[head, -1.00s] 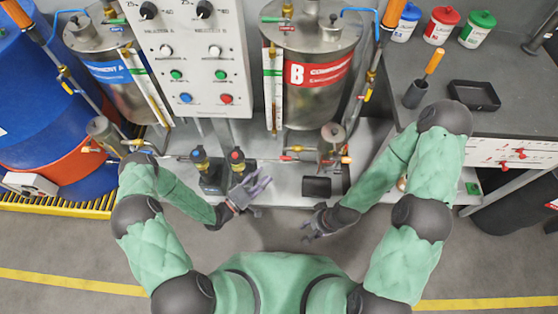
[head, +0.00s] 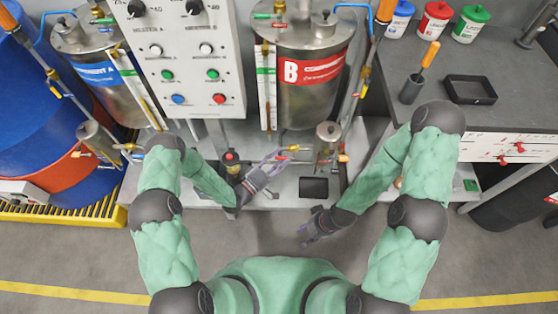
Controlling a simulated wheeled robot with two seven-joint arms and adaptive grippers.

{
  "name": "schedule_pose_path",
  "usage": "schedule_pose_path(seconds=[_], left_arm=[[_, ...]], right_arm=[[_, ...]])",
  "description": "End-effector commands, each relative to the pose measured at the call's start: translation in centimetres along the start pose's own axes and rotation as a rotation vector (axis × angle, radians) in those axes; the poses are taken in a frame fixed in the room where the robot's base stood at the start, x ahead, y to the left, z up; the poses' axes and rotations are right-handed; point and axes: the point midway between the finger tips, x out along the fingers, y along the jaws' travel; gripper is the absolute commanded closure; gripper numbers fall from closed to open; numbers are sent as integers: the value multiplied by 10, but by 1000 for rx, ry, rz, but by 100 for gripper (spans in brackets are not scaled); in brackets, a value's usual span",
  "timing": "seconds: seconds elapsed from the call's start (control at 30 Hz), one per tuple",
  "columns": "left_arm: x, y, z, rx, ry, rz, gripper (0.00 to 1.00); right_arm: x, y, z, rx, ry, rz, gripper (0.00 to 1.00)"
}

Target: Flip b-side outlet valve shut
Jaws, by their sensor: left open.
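The B component tank (head: 312,85), silver with a red label, stands at the upper middle. Below it runs a small pipe line with a red and yellow valve (head: 291,148), beside a small metal canister (head: 328,140). Another yellow-orange fitting (head: 343,158) sits right of that canister. I cannot tell the valve's handle angle. My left gripper (head: 275,166) is open, its fingers pointing up and right, close to the red and yellow valve. Whether they touch it is unclear. My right gripper (head: 308,235) is open and empty, low in front of the bench edge.
A control panel (head: 184,60) with knobs and buttons stands left of tank B. A black block (head: 314,188) lies on the bench shelf, and a red-topped fitting (head: 232,158) is left of my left gripper. A grey worktop (head: 450,55) fills the upper right.

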Motion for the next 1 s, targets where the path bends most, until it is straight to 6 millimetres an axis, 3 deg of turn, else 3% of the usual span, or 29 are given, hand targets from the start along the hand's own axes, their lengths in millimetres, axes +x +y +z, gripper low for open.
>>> schedule_pose_path(seconds=[0.27, 0.4, 0.43, 0.77, 1.0], left_arm=[[1, 0, 0, 0, 1, 0, 55], [1, 0, 0, 0, 0, 0, 95], [1, 0, 0, 0, 0, 0, 100], [1, 2, -1, 14, -2, -14, 100], [3, 11, -2, 89, -23, -89, 100]], right_arm=[[0, 0, 0, 0, 0, 0, 60], [0, 0, 0, 0, 0, 0, 60], [0, 0, 0, 0, 0, 0, 60], [-3, -1, 0, 0, 0, 0, 60], [-20, -7, 1, 0, 0, 0, 60]])
